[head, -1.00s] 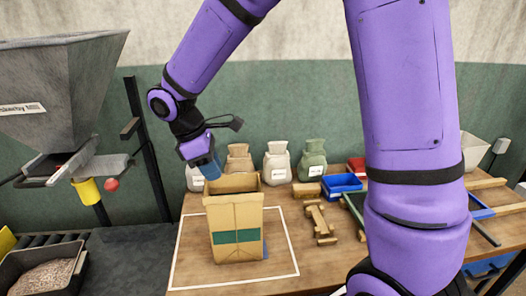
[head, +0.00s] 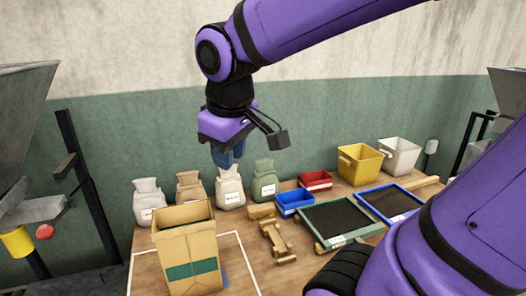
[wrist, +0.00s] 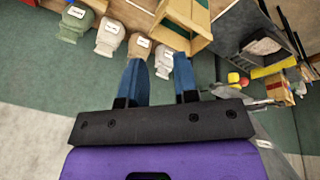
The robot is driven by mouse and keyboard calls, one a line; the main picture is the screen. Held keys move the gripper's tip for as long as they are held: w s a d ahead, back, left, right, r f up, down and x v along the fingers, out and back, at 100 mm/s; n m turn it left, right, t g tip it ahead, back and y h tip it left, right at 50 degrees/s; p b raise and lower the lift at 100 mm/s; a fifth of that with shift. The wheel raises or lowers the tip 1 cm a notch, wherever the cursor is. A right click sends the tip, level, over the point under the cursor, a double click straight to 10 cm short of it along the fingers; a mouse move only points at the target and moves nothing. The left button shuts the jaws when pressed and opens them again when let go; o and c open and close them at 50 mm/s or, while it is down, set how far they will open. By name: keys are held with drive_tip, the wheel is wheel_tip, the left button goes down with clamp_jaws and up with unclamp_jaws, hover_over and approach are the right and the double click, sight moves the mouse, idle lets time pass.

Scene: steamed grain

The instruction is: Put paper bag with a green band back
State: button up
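The paper bag with a green band (head: 187,248) stands upright, open at the top, inside a white outlined area on the wooden table in the head view. Its open top also shows in the wrist view (wrist: 182,38), near the top edge. My gripper (head: 228,158) hangs above the row of small sacks, above and to the right of the bag and apart from it. In the wrist view, the two blue fingers of my gripper (wrist: 160,75) stand apart with nothing between them.
Several small tied sacks (head: 230,190) stand behind the bag. A blue bin (head: 294,203), a red bin (head: 316,180), wooden blocks (head: 276,240) and a framed dark tray (head: 340,220) lie to its right. A yellow tub (head: 360,164) and a white tub (head: 399,157) stand further right.

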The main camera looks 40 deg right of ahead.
drive_tip(key=s+d+r+m+t+y, duration=0.1)
drive_tip(key=s+d+m+t, duration=0.1)
drive_tip(key=s, duration=0.4)
drive_tip(key=shift+s+d+r+m, duration=0.15)
drive_tip(key=shift+s+r+m, duration=0.05)
drive_tip(key=shift+m, duration=0.6)
